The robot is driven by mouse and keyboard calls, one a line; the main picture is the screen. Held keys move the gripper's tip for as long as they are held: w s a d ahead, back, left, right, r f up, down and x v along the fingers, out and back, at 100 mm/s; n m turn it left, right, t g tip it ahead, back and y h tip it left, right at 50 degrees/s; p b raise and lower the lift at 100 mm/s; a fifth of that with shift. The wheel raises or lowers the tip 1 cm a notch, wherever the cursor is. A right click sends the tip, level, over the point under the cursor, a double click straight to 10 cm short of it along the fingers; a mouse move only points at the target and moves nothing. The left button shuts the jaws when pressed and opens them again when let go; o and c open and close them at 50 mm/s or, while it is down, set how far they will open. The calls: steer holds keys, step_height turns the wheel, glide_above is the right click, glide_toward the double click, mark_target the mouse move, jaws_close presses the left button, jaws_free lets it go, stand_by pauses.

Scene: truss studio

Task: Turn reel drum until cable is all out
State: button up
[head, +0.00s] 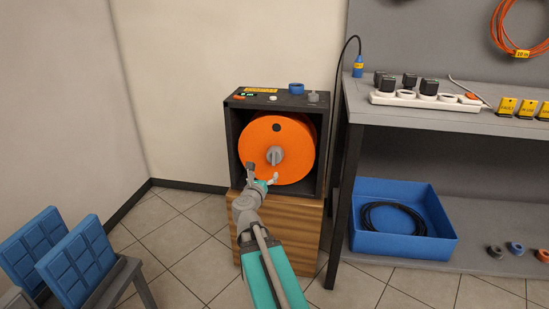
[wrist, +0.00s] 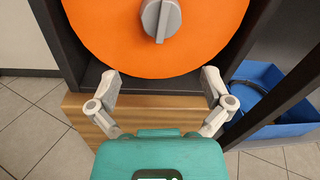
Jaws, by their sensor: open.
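The orange reel drum (head: 255,134) stands upright in an open black box on a wooden block. It has a grey knob (head: 274,156) at its centre and a dark round hole near its top. The drum also fills the upper part of the wrist view (wrist: 110,35), with the knob (wrist: 161,18) at the top edge. My gripper (head: 263,175) is open in front of the drum's lower part, below the knob. In the wrist view its fingers (wrist: 160,82) are wide apart with nothing between them. I cannot see cable on the drum; its rim is mostly hidden.
The black box (head: 232,150) frames the drum closely. A shelf unit (head: 420,118) stands close on the right, with a power strip (head: 425,99) on top and a blue bin (head: 395,245) below. Blue panels (head: 75,265) stand at left.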

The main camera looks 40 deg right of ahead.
mark_target(273, 160)
steer(key=x, duration=1.3)
steer(key=shift+d, duration=0.15)
steer(key=c, duration=1)
